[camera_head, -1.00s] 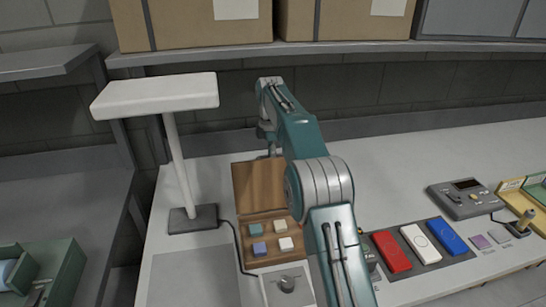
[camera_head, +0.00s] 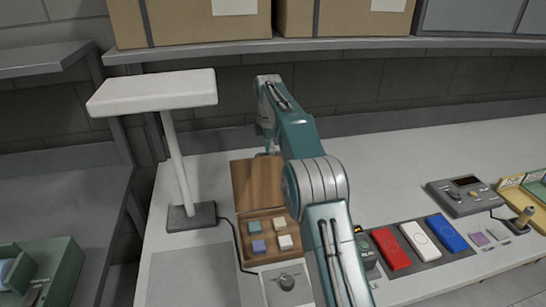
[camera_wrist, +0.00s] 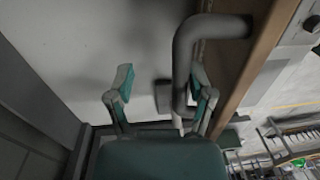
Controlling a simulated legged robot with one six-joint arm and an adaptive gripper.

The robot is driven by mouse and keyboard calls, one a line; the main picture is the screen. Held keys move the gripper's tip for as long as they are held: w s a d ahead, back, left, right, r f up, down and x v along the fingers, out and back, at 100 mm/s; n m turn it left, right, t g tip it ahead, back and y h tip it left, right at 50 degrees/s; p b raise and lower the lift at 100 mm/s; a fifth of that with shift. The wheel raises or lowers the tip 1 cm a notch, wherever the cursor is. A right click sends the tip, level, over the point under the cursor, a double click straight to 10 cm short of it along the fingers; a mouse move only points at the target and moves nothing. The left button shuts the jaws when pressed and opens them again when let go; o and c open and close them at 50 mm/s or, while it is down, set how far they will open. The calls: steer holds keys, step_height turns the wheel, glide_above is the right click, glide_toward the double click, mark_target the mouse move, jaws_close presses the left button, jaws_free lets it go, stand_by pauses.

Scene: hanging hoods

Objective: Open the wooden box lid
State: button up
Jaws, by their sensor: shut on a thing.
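The wooden box (camera_head: 285,258) sits on the bench in the head view, with several small coloured blocks in its compartments. Its brown lid (camera_head: 256,184) is swung up and stands raised at the back of the box. My arm covers the right side of the lid and box. In the wrist view, the lid (camera_wrist: 243,75) appears edge-on at the right, with a bent grey handle (camera_wrist: 187,55) on it. My gripper (camera_wrist: 164,85) is shut on this handle, which lies against the right finger. In the head view the fingers are hidden behind the lid and arm.
A white lamp (camera_head: 155,92) stands left of the box, its cable running beside it. A panel with a grey knob (camera_head: 287,282) lies in front. Red (camera_head: 391,250), white and blue blocks lie right. A shelf with cartons (camera_head: 190,22) spans the back.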

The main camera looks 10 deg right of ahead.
steer(key=s+r, duration=0.2)
steer(key=s, duration=1)
steer(key=shift+s+f+t, duration=0.75)
steer(key=shift+s+f, duration=2.1)
steer(key=shift+s, duration=0.15)
steer(key=shift+s+f+t, duration=0.75)
steer(key=shift+s+f, duration=2.05)
steer(key=shift+s, duration=0.2)
steer(key=s+r+m+t, duration=0.1)
steer(key=s+r+m, duration=0.5)
steer(key=r, duration=0.8)
steer(key=shift+s, duration=1.1)
steer(key=shift+r, duration=0.1)
